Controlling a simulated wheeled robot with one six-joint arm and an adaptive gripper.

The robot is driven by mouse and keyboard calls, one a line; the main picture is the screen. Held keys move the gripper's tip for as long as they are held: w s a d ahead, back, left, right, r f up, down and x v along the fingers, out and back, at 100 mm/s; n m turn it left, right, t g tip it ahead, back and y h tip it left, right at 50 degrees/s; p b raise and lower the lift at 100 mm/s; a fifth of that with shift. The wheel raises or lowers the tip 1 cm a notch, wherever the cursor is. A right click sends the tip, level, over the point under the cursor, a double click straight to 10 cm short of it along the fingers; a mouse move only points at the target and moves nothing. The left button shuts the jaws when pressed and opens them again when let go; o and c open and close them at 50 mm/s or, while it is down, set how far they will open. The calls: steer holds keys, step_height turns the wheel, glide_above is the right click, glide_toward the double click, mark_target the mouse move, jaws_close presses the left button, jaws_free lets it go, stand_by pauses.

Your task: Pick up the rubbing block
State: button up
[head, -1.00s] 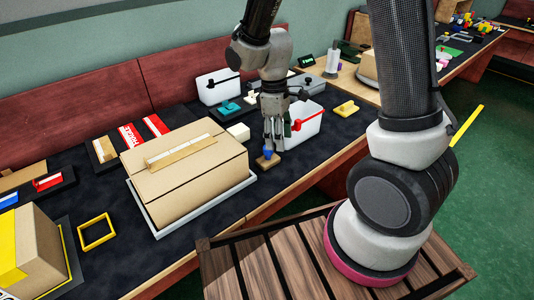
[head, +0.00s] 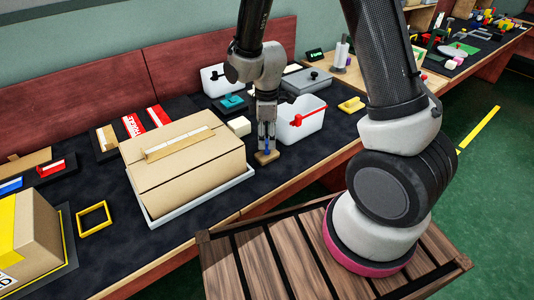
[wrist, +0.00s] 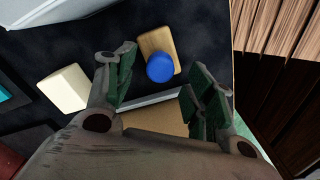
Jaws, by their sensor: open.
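The rubbing block is a small wooden block (head: 262,158) with a blue round knob, lying on the dark mat near the table's front edge. In the wrist view its wooden base (wrist: 153,42) and blue knob (wrist: 160,68) show ahead of the fingers. My gripper (head: 267,141) points down just above the block in the head view. In the wrist view my gripper (wrist: 162,78) is open, with one green-padded finger on each side of the knob's line. Nothing is held. I cannot tell whether a finger touches the knob.
A large cardboard box (head: 185,165) on a pale tray stands left of the block. A white bin (head: 300,122) with a red handle is close on the right. A cream block (head: 239,126) lies behind. A yellow piece (head: 352,104) lies farther right.

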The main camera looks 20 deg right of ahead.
mark_target(267, 141)
steer(key=shift+f, duration=1.4)
jaws_close()
step_height(267, 141, up, 10)
steer(key=shift+r, duration=0.1)
